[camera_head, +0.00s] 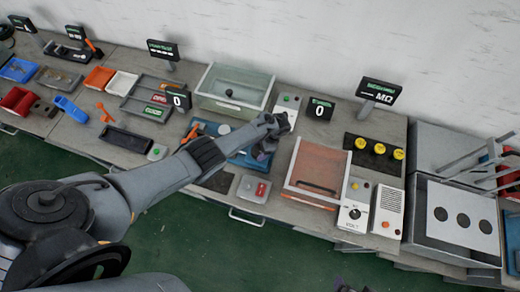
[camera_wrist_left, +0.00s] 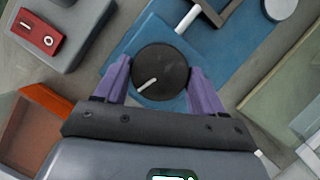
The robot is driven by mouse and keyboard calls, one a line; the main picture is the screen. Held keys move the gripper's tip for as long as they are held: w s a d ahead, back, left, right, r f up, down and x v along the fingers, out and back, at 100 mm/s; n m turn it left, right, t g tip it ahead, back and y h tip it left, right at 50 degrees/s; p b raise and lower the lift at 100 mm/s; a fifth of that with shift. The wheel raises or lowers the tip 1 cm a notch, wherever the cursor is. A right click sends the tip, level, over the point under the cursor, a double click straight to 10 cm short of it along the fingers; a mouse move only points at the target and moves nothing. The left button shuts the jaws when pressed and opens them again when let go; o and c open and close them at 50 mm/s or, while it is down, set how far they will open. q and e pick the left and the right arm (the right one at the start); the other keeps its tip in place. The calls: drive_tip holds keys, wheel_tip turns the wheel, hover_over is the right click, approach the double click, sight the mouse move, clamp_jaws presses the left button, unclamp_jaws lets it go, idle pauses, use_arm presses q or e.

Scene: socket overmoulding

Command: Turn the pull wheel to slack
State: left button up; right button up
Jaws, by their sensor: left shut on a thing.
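The pull wheel is a round black knob (camera_wrist_left: 161,72) with a white pointer line, on a blue fixture (camera_wrist_left: 222,70). In the left wrist view the line points to the lower left. My left gripper (camera_wrist_left: 160,82) has its purple fingers on both sides of the wheel and is shut on it. In the head view my left gripper (camera_head: 264,150) is over the blue fixture (camera_head: 235,155), and hides the wheel there. Small dark parts at the bottom edge of the head view may be my right gripper (camera_head: 354,286); their state is unclear.
A grey box with a red switch (camera_head: 253,188) stands in front of the fixture. A white rod (camera_wrist_left: 188,18) lies near the wheel.

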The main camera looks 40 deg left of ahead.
use_arm(q)
drive_tip(key=n+h, duration=0.1)
drive_tip(key=n, duration=0.1)
drive_tip(key=n+g+h, duration=0.1)
drive_tip(key=n, duration=0.2)
drive_tip(key=shift+a+n+b, duration=0.15)
drive_tip(key=shift+n+b, duration=0.15)
drive_tip(key=shift+b, duration=0.05)
drive_tip(key=n+h, duration=0.2)
drive_tip(key=n, duration=0.2)
drive_tip(key=shift+a+n, duration=0.15)
drive_tip(key=shift+n, duration=0.15)
drive_tip(key=n+h, duration=0.1)
drive_tip(key=n, duration=0.1)
drive_tip(key=n+t+p, duration=0.1)
drive_tip(key=n, duration=0.2)
drive_tip(key=shift+a+r+h, duration=0.1)
drive_tip(key=shift+h, duration=0.3)
drive_tip(key=n+t+p, duration=0.1)
drive_tip(key=n, duration=0.2)
drive_tip(key=shift+s+n+h+p, duration=0.1)
drive_tip(key=shift+n+h+p, duration=0.2)
drive_tip(key=shift+h+p, duration=0.1)
drive_tip(key=shift+a+n+t+p, duration=0.1)
drive_tip(key=shift+n+t+p, duration=0.3)
drive_tip(key=shift+n, duration=0.7)
drive_tip(key=o, duration=1)
